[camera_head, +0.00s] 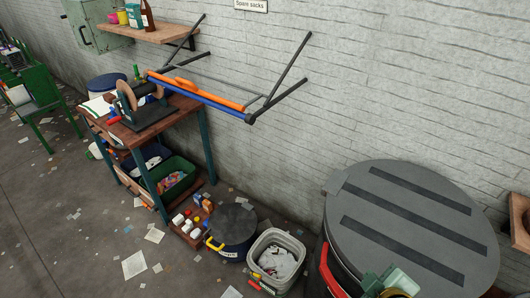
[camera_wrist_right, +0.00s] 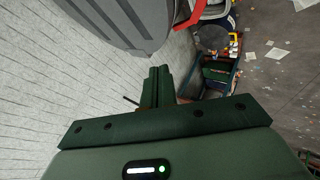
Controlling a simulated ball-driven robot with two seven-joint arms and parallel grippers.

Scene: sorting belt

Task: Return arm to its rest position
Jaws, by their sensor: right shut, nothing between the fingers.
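My right gripper (camera_wrist_right: 157,86) shows in the right wrist view with its two dark green fingers together and nothing between them. It points toward the grey brick wall and the floor beside a large grey drum (camera_wrist_right: 125,22). In the head view green parts, apparently of my right arm, show at the bottom edge in front of the drum's lid (camera_head: 420,205). The fingers cannot be made out there. My left gripper is in neither view.
A wooden workbench (camera_head: 185,103) with a grinder stands along the wall. A blue lidded bucket (camera_head: 232,228) and a grey bin (camera_head: 277,258) stand left of the drum. A wall rack (camera_head: 205,92) juts out above the bench. Paper scraps litter the open floor at left.

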